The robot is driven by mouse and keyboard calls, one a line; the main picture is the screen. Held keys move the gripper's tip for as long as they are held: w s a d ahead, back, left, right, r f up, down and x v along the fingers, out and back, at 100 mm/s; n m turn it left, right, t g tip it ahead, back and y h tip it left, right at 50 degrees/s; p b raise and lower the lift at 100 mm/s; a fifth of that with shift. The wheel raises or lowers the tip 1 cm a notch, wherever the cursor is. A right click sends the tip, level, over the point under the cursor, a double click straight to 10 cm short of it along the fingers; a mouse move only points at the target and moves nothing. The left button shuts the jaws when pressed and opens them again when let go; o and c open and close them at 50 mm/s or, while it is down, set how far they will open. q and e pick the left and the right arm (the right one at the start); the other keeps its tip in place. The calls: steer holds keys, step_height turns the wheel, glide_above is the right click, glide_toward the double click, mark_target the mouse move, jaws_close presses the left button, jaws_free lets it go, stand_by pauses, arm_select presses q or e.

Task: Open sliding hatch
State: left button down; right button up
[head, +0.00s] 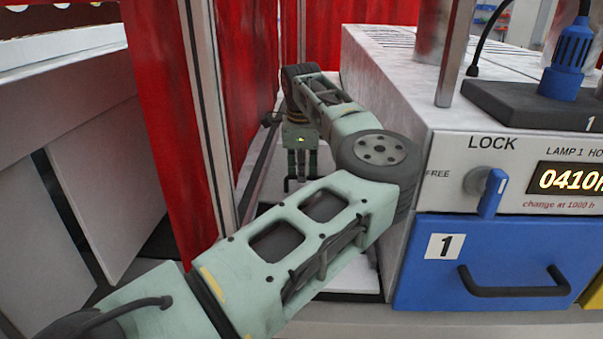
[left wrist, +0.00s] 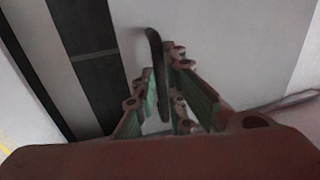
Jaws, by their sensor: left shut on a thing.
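My left gripper (head: 301,178) points down into the narrow gap between the red curtain and the white machine. In the left wrist view, its green-padded fingers (left wrist: 160,100) are on either side of a dark, slim bar handle (left wrist: 154,45) and are shut on it. The handle stands on a flat pale grey panel (left wrist: 235,45), which looks like the sliding hatch. A dark strip (left wrist: 88,50) runs along the panel's left side; I cannot tell if it is an opening. In the head view, my arm hides most of the hatch. My right gripper is not in view.
Red curtains (head: 160,110) with a metal post hang close on the left. The white machine body (head: 385,75) stands close on the right, with a blue drawer (head: 425,285) marked 1 and a blue lock knob (head: 492,193). A white cabinet (head: 85,150) is far left.

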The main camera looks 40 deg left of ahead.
arm_select(q)
steer(key=w+a+p, duration=0.1)
steer(key=w+a, duration=0.1)
steer(key=w, duration=0.1)
steer(key=shift+w+a+r+p, duration=0.1)
steer(key=shift+a+r+p, duration=0.05)
steer(key=shift+a+p, duration=0.25)
steer(key=shift+w+a, duration=0.25)
steer(key=shift+w, duration=0.15)
steer(key=c, duration=1.8)
jaws_free()
steer(key=shift+c, duration=0.2)
steer(key=shift+r, duration=0.1)
step_height(320, 180, up, 11)
steer(key=s+d, duration=0.1)
steer(key=s, duration=0.1)
steer(key=shift+d+r, duration=0.15)
steer(key=shift+d, duration=0.15)
